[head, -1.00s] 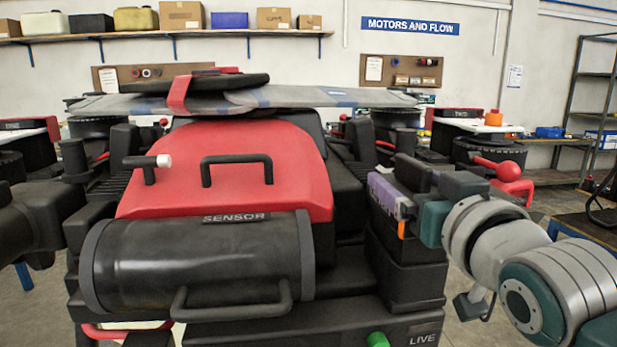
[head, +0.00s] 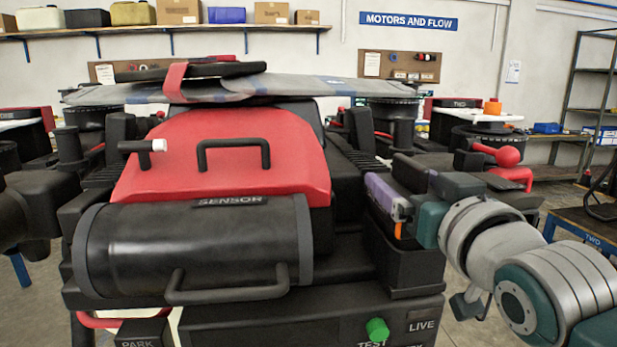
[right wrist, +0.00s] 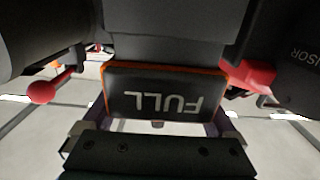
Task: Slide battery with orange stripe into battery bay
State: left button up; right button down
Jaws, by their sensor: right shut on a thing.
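My right gripper (head: 398,205) is shut on the battery with the orange stripe, at the right side of the drone. In the head view the purple finger hides most of the battery; a bit of its orange stripe (head: 398,230) shows below. In the right wrist view the black battery (right wrist: 155,92) has an orange edge and an upside-down FULL label, between the fingertips of the gripper (right wrist: 160,125). Its far end meets a dark housing (right wrist: 165,45); I cannot tell how deep it sits in any bay. My left gripper is not in view.
The drone's red cover (head: 225,160) and black SENSOR cylinder (head: 195,250) fill the middle. A black box-shaped part (head: 405,265) stands below my right gripper. A green TEST knob (head: 377,330) is at the front. A red ball-ended lever (head: 507,156) is behind my right arm.

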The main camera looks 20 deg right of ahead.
jog(key=shift+f+b, duration=0.6)
jog(key=shift+f, duration=0.1)
grip_release()
jog(key=shift+f, duration=0.25)
jog(key=b+v, duration=0.2)
jog(key=v, duration=0.8)
jog(key=shift+r, duration=0.2)
jog(key=shift+w+d, duration=0.1)
